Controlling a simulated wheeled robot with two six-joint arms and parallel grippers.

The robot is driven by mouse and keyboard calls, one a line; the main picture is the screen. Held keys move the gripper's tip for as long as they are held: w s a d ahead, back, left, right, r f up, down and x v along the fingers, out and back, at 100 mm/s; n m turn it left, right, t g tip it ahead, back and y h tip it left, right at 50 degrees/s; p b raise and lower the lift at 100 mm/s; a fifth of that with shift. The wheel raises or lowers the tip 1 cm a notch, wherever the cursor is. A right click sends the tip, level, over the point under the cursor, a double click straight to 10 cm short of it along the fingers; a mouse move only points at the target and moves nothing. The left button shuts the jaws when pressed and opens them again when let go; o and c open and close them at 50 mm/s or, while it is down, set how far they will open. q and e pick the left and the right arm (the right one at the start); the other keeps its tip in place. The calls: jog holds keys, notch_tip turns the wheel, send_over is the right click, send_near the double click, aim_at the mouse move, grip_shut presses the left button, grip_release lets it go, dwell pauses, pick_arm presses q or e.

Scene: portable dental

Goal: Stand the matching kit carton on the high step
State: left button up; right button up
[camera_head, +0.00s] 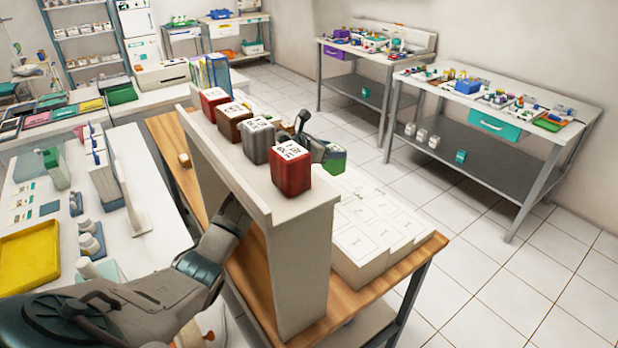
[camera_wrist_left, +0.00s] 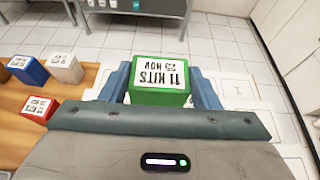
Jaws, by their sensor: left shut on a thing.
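A green carton (camera_wrist_left: 158,92) is held between the two blue fingers of my left gripper (camera_wrist_left: 163,80). In the head view the green carton (camera_head: 336,160) shows partly, behind the ledge and beside the dark gripper (camera_head: 318,148). A white stepped block (camera_head: 362,243) with printed outlines stands on the wooden table, just in front of and below the carton. I cannot tell from here how far the carton is above it. My right gripper is not in view.
A tall cream partition (camera_head: 298,270) with a ledge carries red (camera_head: 291,168), grey (camera_head: 258,140), brown (camera_head: 228,122) and further red (camera_head: 211,103) cartons. Blue (camera_wrist_left: 27,69), white (camera_wrist_left: 65,67) and red (camera_wrist_left: 40,109) cartons stand on the wooden table (camera_wrist_left: 15,103).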

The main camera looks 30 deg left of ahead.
pick_arm(q)
jog(key=shift+s+a+f+p, duration=0.45)
jog(key=shift+s+f+p, duration=0.25)
jog(key=shift+s, duration=0.95)
jog(key=shift+s+a+f+p, duration=0.55)
jog(key=shift+s+f, duration=0.25)
jog(key=shift+s, duration=0.85)
jog(key=shift+s+a+f+p, duration=0.4)
jog(key=shift+s+f+p, duration=0.3)
jog(key=shift+s, duration=0.95)
jog(key=shift+f, duration=0.1)
jog(key=o, duration=1)
jog(key=shift+f, duration=0.1)
